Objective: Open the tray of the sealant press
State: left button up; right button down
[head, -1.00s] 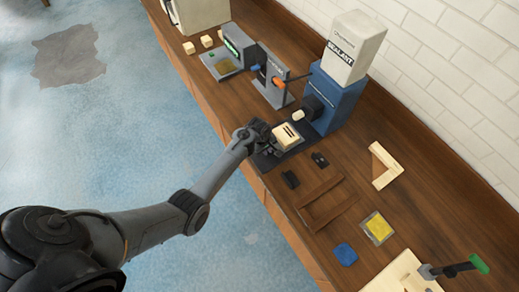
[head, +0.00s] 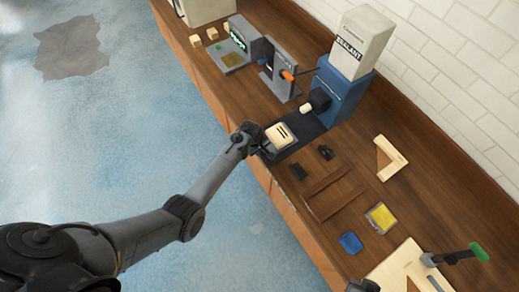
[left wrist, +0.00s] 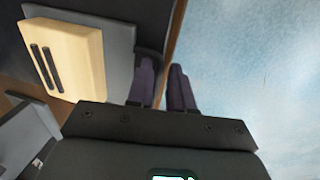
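The sealant press (head: 340,92) is blue with a pale container marked SEALANT (head: 363,42) on top. Its dark tray (head: 305,128) sticks out toward the bench front, carrying a pale wooden block (head: 282,136) with two dark slots. My left gripper (head: 262,147) is at the tray's front end. In the left wrist view the block (left wrist: 75,55) on the tray (left wrist: 120,50) lies left of my fingers (left wrist: 163,82). The fingers are close together with a narrow gap; whether they hold the tray's front edge is unclear.
Two small black pieces (head: 326,152), a wooden corner (head: 389,158), a yellow pad (head: 381,217) and a blue pad (head: 350,243) lie right of the press. A grey machine with an orange knob (head: 287,75) stands to its left. Open floor lies before the bench.

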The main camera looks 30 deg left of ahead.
pick_arm(q)
jog(key=shift+r, duration=0.15)
notch_tip(320, 180, up, 10)
jog(key=s, duration=0.2)
jog(key=shift+a+r, duration=0.15)
jog(key=shift+a, duration=0.3)
jog(key=s+a+f+m+g+y+p, duration=0.1)
jog(key=s+f+p, duration=0.15)
jog(key=s, duration=0.75)
jog(key=s+a+f+m+g+p, duration=0.1)
jog(key=s+f, duration=0.2)
jog(key=s, duration=0.8)
jog(key=s+d+r+m+t+p, duration=0.15)
jog(key=s+d+r+m, duration=0.25)
jog(key=s+r+m, duration=0.45)
jog(key=w+d+r+m+t, duration=0.2)
jog(key=w+d+r+m, duration=0.1)
jog(key=r, duration=0.8)
jog(key=shift+w+r+m, duration=0.15)
jog(key=shift+r+m, duration=0.2)
jog(key=shift+m, duration=0.4)
